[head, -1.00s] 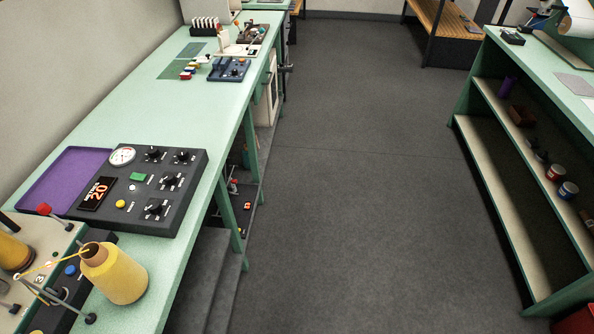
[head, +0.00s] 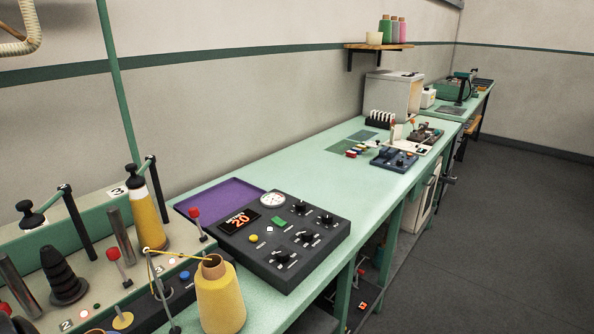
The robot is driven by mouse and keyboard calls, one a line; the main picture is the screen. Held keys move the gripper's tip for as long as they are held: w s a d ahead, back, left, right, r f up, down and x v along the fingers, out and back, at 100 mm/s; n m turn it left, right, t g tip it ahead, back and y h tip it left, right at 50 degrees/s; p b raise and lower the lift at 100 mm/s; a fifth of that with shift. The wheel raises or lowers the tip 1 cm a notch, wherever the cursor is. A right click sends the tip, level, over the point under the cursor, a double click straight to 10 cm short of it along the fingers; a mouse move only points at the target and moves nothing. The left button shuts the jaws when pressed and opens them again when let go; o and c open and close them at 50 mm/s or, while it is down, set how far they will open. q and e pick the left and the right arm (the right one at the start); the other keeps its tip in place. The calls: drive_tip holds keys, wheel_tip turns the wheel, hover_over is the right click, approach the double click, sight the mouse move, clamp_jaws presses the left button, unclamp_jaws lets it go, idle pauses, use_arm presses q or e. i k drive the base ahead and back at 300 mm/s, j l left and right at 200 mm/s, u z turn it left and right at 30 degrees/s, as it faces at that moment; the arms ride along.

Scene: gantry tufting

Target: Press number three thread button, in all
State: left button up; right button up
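The thread stand (head: 85,240) fills the lower left of the head view. A "3" label (head: 118,190) marks its back rail, beside a station with a yellow thread cone (head: 148,225) under a black knob. A blue button (head: 184,276) sits on the dark front strip near that station, partly behind the thread guide wire. A yellow button (head: 123,320) lies further left near a "2" label (head: 66,325). A larger yellow cone (head: 221,300) stands in front, and a yellow thread runs towards it. Neither gripper is in view.
A dark control panel (head: 284,240) with knobs, a gauge and a display reading 20 lies on the green table (head: 290,165). A purple tray (head: 215,200) is behind it. Red-topped levers (head: 194,213) rise from the stand. Grey floor (head: 500,230) is clear at right.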

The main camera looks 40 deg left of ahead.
sight(184, 276)
drive_tip(key=u, duration=2.65)
